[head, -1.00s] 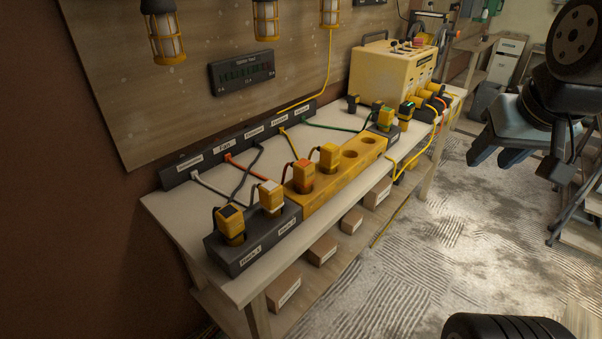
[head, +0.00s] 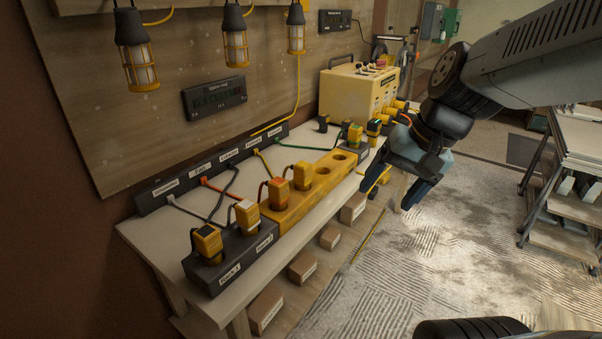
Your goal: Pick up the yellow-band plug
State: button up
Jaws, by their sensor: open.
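The yellow-band plug, an all-yellow plug (head: 303,176), stands upright in the yellow socket block (head: 322,184) on the bench, just beyond the orange-topped plug (head: 278,193). A yellow cable reaches toward it from the strip at the wall. My gripper (head: 397,188) is open and points down at the bench's right edge, to the right of the yellow block and apart from the plug. Nothing shows between its dark fingers, though part of the gap is hard to see.
Green-topped plugs (head: 355,136) stand at the far end, before the yellow power box (head: 350,95). Loose cables cross the white bench. Lamps (head: 235,42) hang above.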

jog(key=w+a+f+m+g+y, duration=0.2)
jog(key=w+a+f+m+y, duration=0.15)
jog(key=a+y, duration=0.2)
jog(key=m+t+y, duration=0.5)
jog(key=m+t, duration=0.6)
jog(key=m, duration=0.9)
send_near(297, 163)
jog(key=shift+n, duration=0.25)
jog(key=x, duration=0.5)
jog(key=shift+w+f, duration=0.1)
jog(key=shift+f, duration=0.25)
jog(key=shift+w+x, duration=0.2)
jog(key=shift+x, duration=2.35)
jog(key=shift+d, duration=0.15)
jog(key=c, duration=1.1)
jog(key=shift+c, duration=0.2)
